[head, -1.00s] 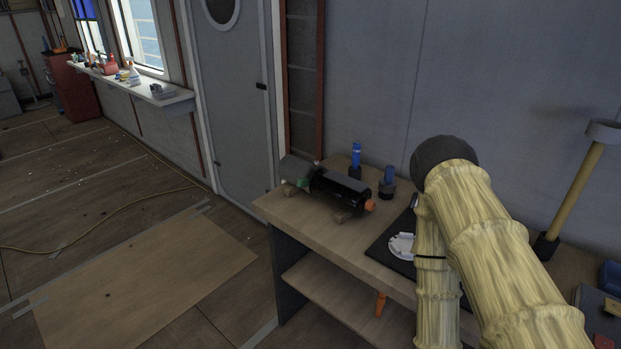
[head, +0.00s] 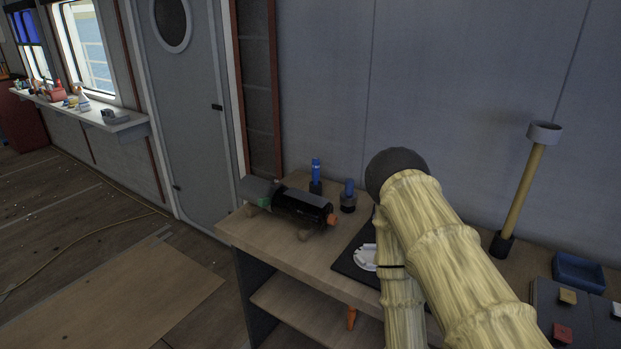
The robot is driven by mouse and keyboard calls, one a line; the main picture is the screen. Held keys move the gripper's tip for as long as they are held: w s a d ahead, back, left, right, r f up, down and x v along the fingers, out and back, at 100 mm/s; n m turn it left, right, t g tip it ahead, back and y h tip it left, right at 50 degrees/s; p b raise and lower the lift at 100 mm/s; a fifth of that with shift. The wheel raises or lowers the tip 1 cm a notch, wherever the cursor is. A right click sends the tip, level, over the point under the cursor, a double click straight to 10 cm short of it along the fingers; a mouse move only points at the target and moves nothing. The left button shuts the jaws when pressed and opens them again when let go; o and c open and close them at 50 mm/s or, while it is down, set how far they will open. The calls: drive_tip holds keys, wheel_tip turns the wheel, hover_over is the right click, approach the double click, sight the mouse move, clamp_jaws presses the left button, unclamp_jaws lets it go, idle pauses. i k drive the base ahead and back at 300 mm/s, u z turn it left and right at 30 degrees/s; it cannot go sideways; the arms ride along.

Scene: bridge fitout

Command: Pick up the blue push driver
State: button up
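Two blue-topped things stand at the back of the wooden bench (head: 268,246). One is a taller blue piece (head: 316,169) upright in a dark base. The other is a shorter blue piece (head: 349,187) in a dark round holder to its right. I cannot tell from this distance which one is the push driver. My arm, in a pale yellow sleeve, fills the right middle of the head view, to the right of both blue things. My gripper does not show in the head view.
A dark cylindrical device (head: 301,206) with an orange end lies in front of the blue things. A dark mat with a white round part (head: 364,257) is beside my arm. A yellow post (head: 525,188) and a blue tray (head: 578,271) stand at right. The wall is close behind.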

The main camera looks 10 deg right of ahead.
sight(316, 164)
drive_tip(key=k, duration=0.3)
drive_tip(key=u, duration=1.1)
drive_tip(key=i, duration=1.25)
drive_tip(key=z, duration=0.5)
drive_tip(key=i, duration=0.75)
drive_tip(key=z, duration=1.35)
drive_tip(key=i, duration=0.3)
drive_tip(key=z, duration=0.1)
drive_tip(key=k, duration=0.45)
